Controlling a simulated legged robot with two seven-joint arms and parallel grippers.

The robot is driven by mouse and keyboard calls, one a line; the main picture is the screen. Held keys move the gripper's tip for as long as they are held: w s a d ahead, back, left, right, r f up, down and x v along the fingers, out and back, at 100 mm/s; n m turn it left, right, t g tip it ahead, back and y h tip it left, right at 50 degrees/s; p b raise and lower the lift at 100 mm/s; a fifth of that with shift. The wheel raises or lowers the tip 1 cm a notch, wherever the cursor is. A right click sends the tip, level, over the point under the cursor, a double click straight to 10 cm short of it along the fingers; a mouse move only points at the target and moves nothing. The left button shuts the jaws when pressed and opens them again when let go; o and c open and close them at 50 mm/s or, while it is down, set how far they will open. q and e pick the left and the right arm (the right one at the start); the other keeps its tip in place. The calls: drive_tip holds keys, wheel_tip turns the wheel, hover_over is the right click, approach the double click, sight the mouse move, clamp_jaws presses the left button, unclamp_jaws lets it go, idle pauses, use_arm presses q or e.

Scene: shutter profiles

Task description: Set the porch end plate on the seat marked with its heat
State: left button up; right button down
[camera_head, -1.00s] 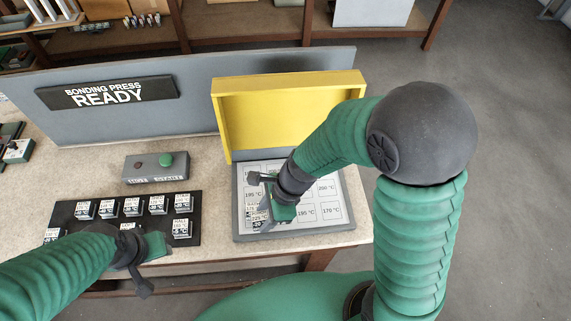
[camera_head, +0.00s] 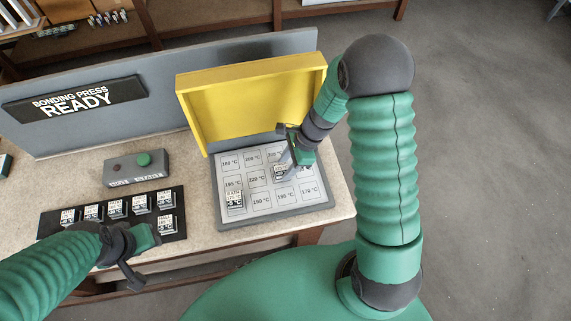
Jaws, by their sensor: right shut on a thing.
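My right gripper (camera_head: 289,168) is shut on a small white-labelled end plate (camera_head: 281,172) over the middle row of the press bed (camera_head: 225,219), to the right of the seat marked 220 °C (camera_head: 257,180). I cannot tell whether the plate touches the bed, and its label is too small to read surely. The gripper hides the seat under it.
Several labelled plates (camera_head: 141,203) stand in the rack. The raised yellow press lid (camera_head: 245,103) is behind the bed. A grey control box (camera_head: 137,169) with a green button stands left of it.

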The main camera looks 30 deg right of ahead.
drive_tip(key=shift+w+d+f, duration=0.1)
drive_tip(key=shift+d, duration=0.1)
drive_tip(key=c, duration=1.1)
unclamp_jaws()
drive_tip(key=shift+a, duration=0.15)
drive_tip(key=shift+o, duration=1.3)
drive_tip(key=shift+a, duration=0.55)
drive_tip(key=v, duration=1.2)
drive_tip(key=shift+d, duration=0.15)
